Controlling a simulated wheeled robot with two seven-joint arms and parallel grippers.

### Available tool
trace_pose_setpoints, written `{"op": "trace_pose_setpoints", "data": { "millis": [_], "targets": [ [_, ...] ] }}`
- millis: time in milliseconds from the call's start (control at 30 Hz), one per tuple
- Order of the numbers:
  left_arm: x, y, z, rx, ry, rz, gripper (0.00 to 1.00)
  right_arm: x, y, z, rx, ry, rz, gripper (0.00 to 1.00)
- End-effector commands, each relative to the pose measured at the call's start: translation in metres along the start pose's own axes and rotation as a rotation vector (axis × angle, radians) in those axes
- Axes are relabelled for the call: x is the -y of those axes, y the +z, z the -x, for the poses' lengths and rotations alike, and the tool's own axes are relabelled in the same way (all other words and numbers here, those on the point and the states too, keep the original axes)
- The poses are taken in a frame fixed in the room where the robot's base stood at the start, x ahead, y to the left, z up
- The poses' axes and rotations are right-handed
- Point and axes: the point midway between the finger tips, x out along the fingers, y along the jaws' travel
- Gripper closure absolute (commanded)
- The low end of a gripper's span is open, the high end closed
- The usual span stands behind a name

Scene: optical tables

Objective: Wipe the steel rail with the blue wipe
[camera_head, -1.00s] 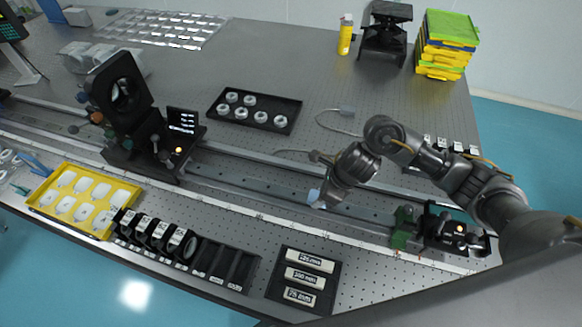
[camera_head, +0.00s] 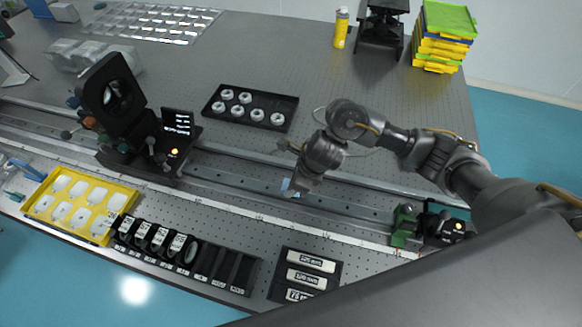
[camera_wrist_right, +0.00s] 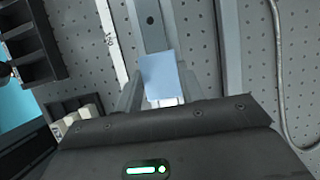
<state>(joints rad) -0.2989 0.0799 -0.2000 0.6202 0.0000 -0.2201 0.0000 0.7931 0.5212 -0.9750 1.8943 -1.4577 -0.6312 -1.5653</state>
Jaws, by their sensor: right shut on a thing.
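The blue wipe (camera_head: 286,185) is a small light-blue piece held at the tips of my right gripper (camera_head: 292,188). In the right wrist view the wipe (camera_wrist_right: 160,75) sits between the two fingers, over the middle of the steel rail (camera_wrist_right: 151,22). I cannot tell whether it touches the rail. In the head view the steel rail (camera_head: 240,185) runs from upper left to lower right along the table, and the right arm reaches over it. My left gripper is not in view.
A black mirror mount (camera_head: 120,110) stands on the rail to the left, and a green-and-black mount (camera_head: 405,225) at its right end. A black tray of round parts (camera_head: 275,105) lies behind. A yellow tray (camera_head: 100,236) and black holders (camera_head: 215,262) lie in front.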

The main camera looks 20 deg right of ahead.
Motion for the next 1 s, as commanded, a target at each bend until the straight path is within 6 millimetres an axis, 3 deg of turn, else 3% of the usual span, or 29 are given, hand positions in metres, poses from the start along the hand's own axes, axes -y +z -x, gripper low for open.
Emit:
{"op": "trace_pose_setpoints", "data": {
  "millis": [533, 1000],
  "targets": [
    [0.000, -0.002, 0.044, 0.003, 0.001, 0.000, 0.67, 0.000, 0.019, 0.049, -0.003, 0.001, 0.000, 0.86],
    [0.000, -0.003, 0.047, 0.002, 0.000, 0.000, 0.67, -0.001, 0.020, 0.053, -0.003, 0.001, -0.001, 0.86]
  ]
}}
